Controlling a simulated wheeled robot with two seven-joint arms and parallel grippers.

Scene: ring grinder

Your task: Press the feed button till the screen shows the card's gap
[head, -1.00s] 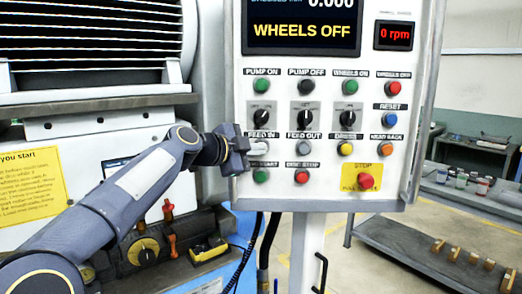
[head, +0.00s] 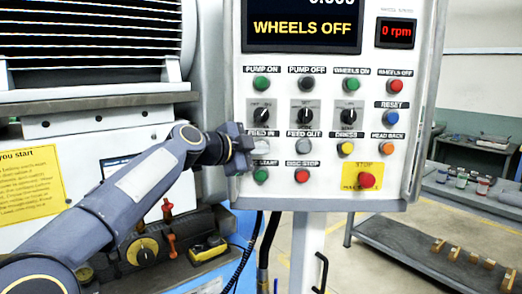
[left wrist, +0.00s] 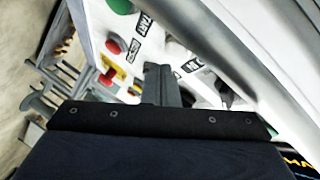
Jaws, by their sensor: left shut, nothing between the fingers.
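The control panel (head: 320,190) stands upright in the head view. Its screen (head: 303,28) reads "WHEELS OFF"; the number above is cut off by the frame's top edge. The pale FEED IN button (head: 262,146) sits under its label, partly hidden by my gripper. The grey FEED OUT button (head: 303,145) is to its right. My left gripper (head: 243,150) is shut and empty, at the FEED IN button's left side; I cannot tell whether it touches. In the left wrist view its fingers (left wrist: 160,84) point at the panel. A yellow card (head: 28,185) reads "you start"; its smaller text is unreadable.
Close by are the green START button (head: 261,176), red DISC STOP button (head: 302,175) and red STOP knob (head: 366,180). Three black selector knobs (head: 305,114) sit above. A shelf rack (head: 420,255) with small blocks stands at right, with floor between.

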